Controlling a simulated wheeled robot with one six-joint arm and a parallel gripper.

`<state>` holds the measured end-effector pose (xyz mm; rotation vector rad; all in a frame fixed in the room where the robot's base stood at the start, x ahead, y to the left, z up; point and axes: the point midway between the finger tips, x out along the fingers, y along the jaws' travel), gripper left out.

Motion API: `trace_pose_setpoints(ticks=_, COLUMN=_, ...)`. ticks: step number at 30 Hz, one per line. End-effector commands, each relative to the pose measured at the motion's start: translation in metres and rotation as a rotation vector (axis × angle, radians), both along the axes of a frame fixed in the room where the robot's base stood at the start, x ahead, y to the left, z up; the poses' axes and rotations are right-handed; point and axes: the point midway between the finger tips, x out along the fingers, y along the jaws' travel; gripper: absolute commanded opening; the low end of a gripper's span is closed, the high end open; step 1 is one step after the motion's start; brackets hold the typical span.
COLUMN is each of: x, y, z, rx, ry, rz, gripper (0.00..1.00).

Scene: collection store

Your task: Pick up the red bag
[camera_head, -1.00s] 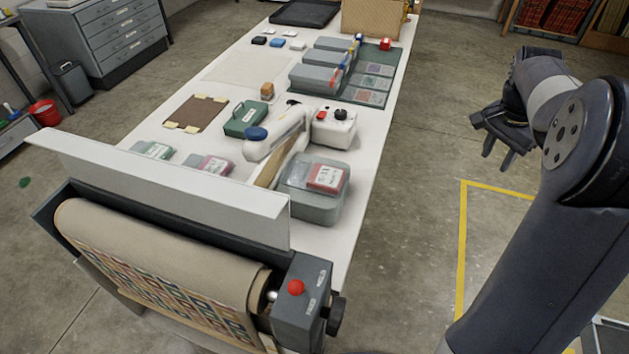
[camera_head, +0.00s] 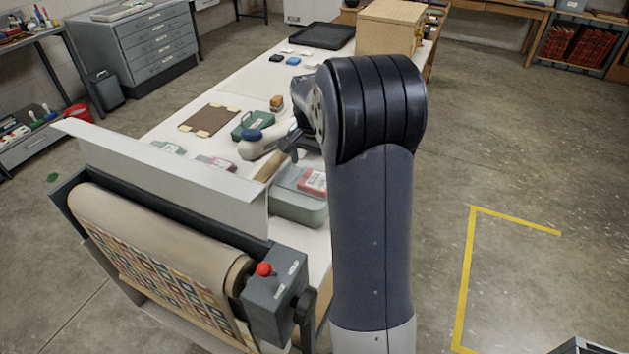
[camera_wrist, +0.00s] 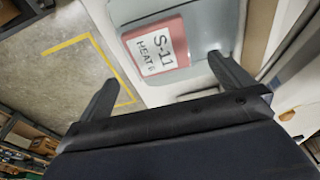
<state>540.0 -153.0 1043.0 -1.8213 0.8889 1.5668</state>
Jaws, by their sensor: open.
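A red bag (camera_head: 313,181) with a white label lies on the grey-green tub (camera_head: 297,208) at the near right of the white table, partly hidden by my arm. In the wrist view the red bag (camera_wrist: 178,52) shows at the top, its label reading "S-11" and a partly legible line below. My gripper (camera_head: 290,146) is over the table just beyond the tub, partly hidden behind my arm. In the wrist view the fingers of my gripper (camera_wrist: 162,75) are wide apart, with nothing between them. The bag appears beyond the fingertips.
Other small packs, one pinkish (camera_head: 216,163), lie to the left on the table. A roller machine with a red button (camera_head: 264,269) stands in front.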

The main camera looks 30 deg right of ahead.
Motion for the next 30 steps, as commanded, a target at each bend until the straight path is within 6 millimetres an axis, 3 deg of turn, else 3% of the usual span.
trace_pose_setpoints(ticks=9, x=-0.003, y=-0.006, z=-0.042, rx=0.001, ry=0.005, rz=-0.001, gripper=1.0)
trace_pose_setpoints(ticks=19, x=-0.001, y=-0.007, z=-0.051, rx=0.0, ry=0.0, rz=-0.001, gripper=1.0)
trace_pose_setpoints(ticks=30, x=-0.001, y=-0.007, z=-0.051, rx=0.0, ry=0.0, rz=0.0, gripper=0.71)
